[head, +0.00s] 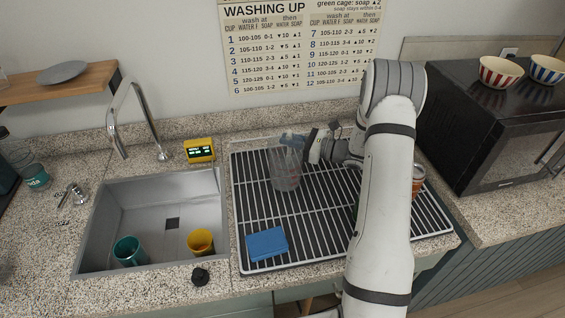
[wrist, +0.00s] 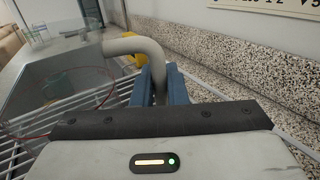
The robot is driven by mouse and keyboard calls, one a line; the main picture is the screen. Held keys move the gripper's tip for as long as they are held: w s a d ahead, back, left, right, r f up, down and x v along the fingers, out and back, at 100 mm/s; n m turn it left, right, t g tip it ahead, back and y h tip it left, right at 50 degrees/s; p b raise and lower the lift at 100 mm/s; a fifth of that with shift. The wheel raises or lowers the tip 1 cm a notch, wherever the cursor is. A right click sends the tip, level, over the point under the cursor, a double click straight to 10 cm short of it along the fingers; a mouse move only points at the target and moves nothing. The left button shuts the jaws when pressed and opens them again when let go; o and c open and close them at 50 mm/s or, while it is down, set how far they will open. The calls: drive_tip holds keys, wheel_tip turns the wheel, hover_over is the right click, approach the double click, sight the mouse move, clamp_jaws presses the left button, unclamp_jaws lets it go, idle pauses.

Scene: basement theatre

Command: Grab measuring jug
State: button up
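The measuring jug (head: 286,177) is clear and stands on the wire drying rack (head: 316,207), towards its back left. My gripper (head: 294,140) is at the jug's upper right side, reaching in from the right. In the wrist view the jug's thick grey handle (wrist: 135,45) curves down between my two blue fingers (wrist: 164,85). The fingers lie close on both sides of it and look shut on it. The jug's see-through body (wrist: 70,85) with a thin red line is left of the fingers. The lower part of the handle is hidden by my gripper.
A blue sponge (head: 267,243) lies at the rack's front left. The sink (head: 180,194) holds a teal cup (head: 129,251) and a yellow cup (head: 201,242). A yellow timer (head: 199,150) stands behind it. A can (head: 418,180) and a black microwave (head: 490,125) are at right.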

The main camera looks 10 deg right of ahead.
clamp_jaws()
